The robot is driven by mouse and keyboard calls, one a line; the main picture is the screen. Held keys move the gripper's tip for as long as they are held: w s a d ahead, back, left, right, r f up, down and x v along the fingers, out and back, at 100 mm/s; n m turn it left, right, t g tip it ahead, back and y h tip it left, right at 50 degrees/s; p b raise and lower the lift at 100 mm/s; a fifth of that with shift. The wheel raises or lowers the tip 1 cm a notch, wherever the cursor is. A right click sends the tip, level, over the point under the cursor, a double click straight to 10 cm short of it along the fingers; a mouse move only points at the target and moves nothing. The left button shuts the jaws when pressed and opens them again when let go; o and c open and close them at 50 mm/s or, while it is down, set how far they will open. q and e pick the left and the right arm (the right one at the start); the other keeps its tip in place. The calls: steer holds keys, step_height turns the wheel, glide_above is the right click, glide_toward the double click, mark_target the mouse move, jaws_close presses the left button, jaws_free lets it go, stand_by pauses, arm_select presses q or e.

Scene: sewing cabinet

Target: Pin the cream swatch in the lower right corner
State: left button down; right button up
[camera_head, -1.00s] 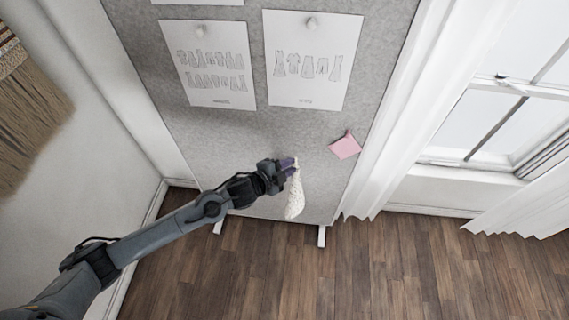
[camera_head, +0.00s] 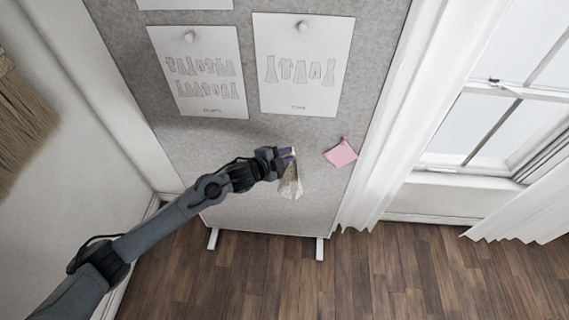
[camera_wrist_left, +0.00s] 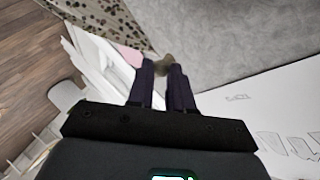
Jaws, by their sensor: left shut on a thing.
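The cream swatch (camera_head: 291,186) hangs below the fingertips of my left gripper (camera_head: 290,157) in the head view, in front of the lower part of the grey pinboard (camera_head: 215,150). In the left wrist view my left gripper (camera_wrist_left: 165,70) has its purple fingers close together. A small brownish piece shows between the tips; I cannot tell if it is a pin or cloth. Speckled cloth, seemingly the swatch (camera_wrist_left: 105,15), shows at the upper left there. I cannot tell whether the swatch touches the board. My right gripper is not in view.
A pink swatch (camera_head: 341,154) is pinned at the board's right edge, right of my gripper. Two pattern sheets (camera_head: 300,95) (camera_head: 205,100) hang above. A white curtain (camera_head: 405,130) and window (camera_head: 490,125) stand to the right.

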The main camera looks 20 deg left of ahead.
arm_select(q)
steer(key=w, duration=0.1)
steer(key=w+a+b, duration=0.1)
steer(key=w, duration=0.1)
steer(key=w+b, duration=0.1)
steer(key=w, duration=0.1)
steer(key=shift+a, duration=0.25)
steer(key=shift+w, duration=0.1)
stand_by(0.5)
steer(key=shift+w+a, duration=0.15)
steer(key=shift+w, duration=0.15)
stand_by(0.7)
steer(key=c, duration=1)
jaws_free()
steer(key=shift+o, duration=0.3)
steer(key=shift+r, duration=0.1)
